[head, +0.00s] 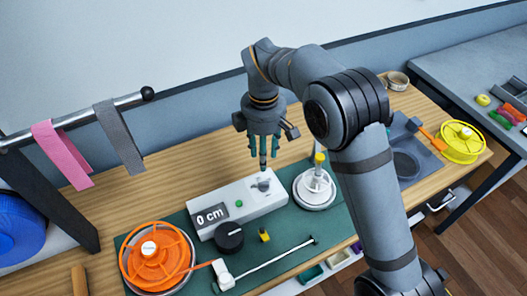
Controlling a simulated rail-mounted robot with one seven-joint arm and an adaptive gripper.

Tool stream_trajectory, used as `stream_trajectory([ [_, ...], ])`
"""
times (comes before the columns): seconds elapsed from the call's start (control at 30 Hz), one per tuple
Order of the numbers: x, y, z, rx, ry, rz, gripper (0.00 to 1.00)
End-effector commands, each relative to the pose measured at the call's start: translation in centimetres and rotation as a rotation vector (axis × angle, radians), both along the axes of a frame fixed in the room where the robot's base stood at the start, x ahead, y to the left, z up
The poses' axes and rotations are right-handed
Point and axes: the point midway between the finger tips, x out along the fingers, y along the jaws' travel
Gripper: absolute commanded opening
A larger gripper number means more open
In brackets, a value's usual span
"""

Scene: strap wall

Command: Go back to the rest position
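My gripper (263,148) points down over the right part of a white measuring box (220,190). Its two green-tipped fingers look spread apart. A thin dark post (263,162) shows between and below the fingertips, above a grey round part (264,186) of the box. I cannot tell whether the post belongs to the box, and I see no finger closed on it. My arm reaches in from the lower right and hides part of the bench.
An orange spool (157,257), black knob (229,237) and white spool holder (314,187) are around the box on a green mat (296,238). A rail (75,120) with pink (62,155) and grey (119,137) straps stands left. A yellow reel (461,142) lies right.

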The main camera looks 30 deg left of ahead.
Motion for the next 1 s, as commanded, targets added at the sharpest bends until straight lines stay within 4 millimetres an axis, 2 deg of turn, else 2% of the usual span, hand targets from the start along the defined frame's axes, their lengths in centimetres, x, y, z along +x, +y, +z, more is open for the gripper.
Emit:
stream_trajectory([
  [0.17, 0.0, 0.0, 0.6, 0.001, 0.001, 0.0, 0.35],
  [0.63, -0.1, -0.1, 0.2, -0.002, 0.001, 0.0, 0.35],
  [0.77, 0.0, -0.1, -1.0, -0.003, 0.002, 0.001, 0.35],
  [1.0, -0.1, -0.1, -5.6, -0.005, 0.003, 0.001, 0.35],
])
